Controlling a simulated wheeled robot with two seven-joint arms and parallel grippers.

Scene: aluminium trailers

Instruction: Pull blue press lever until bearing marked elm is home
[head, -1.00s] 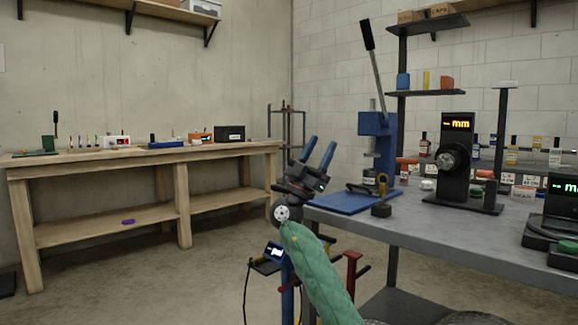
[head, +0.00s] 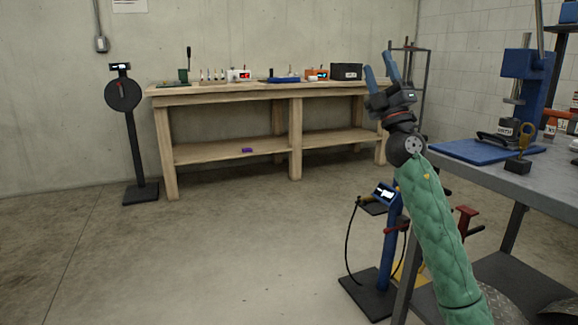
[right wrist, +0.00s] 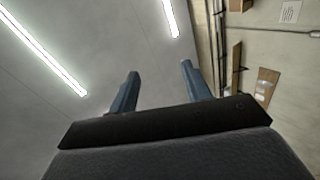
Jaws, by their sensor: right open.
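The blue press (head: 527,75) stands on the grey bench at the right edge of the head view. Its lever's handle is out of view above the top edge. A dark part with a small white label (head: 505,128) sits under the ram on the blue base plate (head: 470,151); I cannot read the label surely. No bearing marked elm can be made out. My right gripper (head: 380,70) is raised left of the press, well apart from it, open and empty. In the right wrist view its fingers (right wrist: 158,70) point toward the ceiling and wall. My left gripper is not in view.
The grey bench (head: 540,180) has a dark block (head: 518,166) with a brass piece near its edge. A blue stand (head: 387,250) is beside it on the floor. A wooden workbench (head: 230,95) lines the back wall. The floor at left and centre is clear.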

